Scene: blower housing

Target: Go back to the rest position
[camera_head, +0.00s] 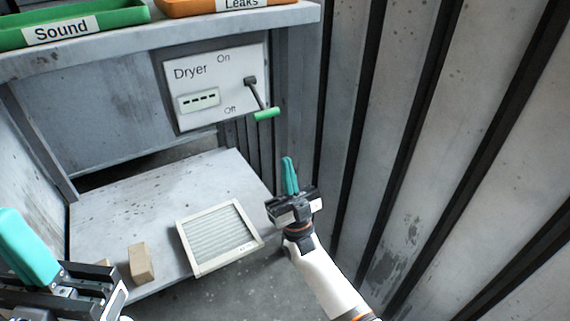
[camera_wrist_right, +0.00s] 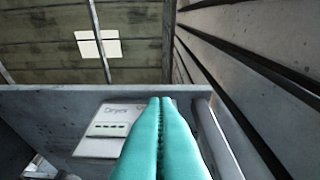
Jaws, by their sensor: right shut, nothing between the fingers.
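My right gripper (camera_head: 290,176) stands upright right of the bench, in front of the corrugated wall. Its teal fingers are together with nothing between them, and they also show in the right wrist view (camera_wrist_right: 160,110). The Dryer panel (camera_head: 215,86) is on the back wall, up and left of it, with a green-handled lever (camera_head: 266,114) pointing down toward Off. The right fingers are below the handle and apart from it. My left gripper (camera_head: 28,250) is at the lower left edge, partly cut off; only one teal finger shows clearly.
A framed filter (camera_head: 220,236) lies on the bench (camera_head: 150,190), with a tan block (camera_head: 141,262) to its left. A shelf above holds a green Sound tray (camera_head: 75,24) and an orange Leaks tray (camera_head: 235,5). The corrugated wall (camera_head: 440,170) limits room on the right.

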